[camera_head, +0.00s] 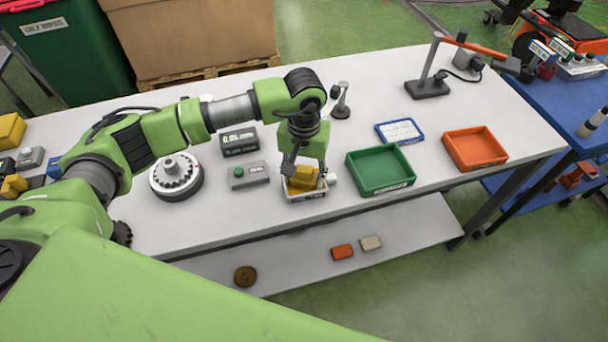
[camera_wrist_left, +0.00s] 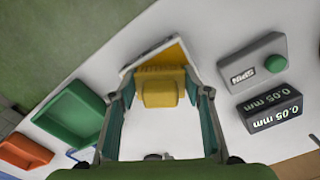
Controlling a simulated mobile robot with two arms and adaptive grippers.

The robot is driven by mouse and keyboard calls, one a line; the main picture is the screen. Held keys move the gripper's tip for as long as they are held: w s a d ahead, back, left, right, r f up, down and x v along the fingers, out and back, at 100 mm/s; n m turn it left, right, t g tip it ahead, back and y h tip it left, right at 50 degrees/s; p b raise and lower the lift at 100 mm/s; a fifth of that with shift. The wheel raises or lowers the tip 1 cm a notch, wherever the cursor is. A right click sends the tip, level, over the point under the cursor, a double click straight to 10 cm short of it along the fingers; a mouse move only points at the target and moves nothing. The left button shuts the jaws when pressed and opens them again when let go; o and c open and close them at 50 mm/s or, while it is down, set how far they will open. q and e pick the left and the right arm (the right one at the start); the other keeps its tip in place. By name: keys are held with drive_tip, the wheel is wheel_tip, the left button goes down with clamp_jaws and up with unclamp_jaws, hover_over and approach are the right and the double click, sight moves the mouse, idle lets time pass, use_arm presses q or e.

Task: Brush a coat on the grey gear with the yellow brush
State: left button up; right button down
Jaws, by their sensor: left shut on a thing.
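The grey gear (camera_head: 176,170) lies on a round dark-rimmed turntable (camera_head: 174,192) at the left of the white table. My left gripper (camera_head: 305,178) points down over a small white tray (camera_head: 306,197) to the right of the gear. It is shut on the yellow brush (camera_head: 301,181), which is at the tray. In the left wrist view, the brush's yellow block (camera_wrist_left: 160,92) shows between the fingers; its bristles cannot be made out. The gear does not show in the left wrist view. My right gripper is in neither view.
A grey box with a green button (camera_head: 249,174) and a 0.05 mm display (camera_head: 239,140) stand between gear and tray. A green bin (camera_head: 381,170) is close on the tray's right, then an orange bin (camera_head: 475,148). A small dark stand (camera_head: 341,105) is behind.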

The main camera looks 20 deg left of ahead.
sight(304, 171)
use_arm(q)
drive_tip(key=shift+s+f, duration=0.1)
drive_tip(key=shift+r+p, duration=0.3)
drive_tip(key=shift+r, duration=0.65)
drive_tip(key=shift+r+p, duration=0.75)
drive_tip(key=shift+r, duration=1.9)
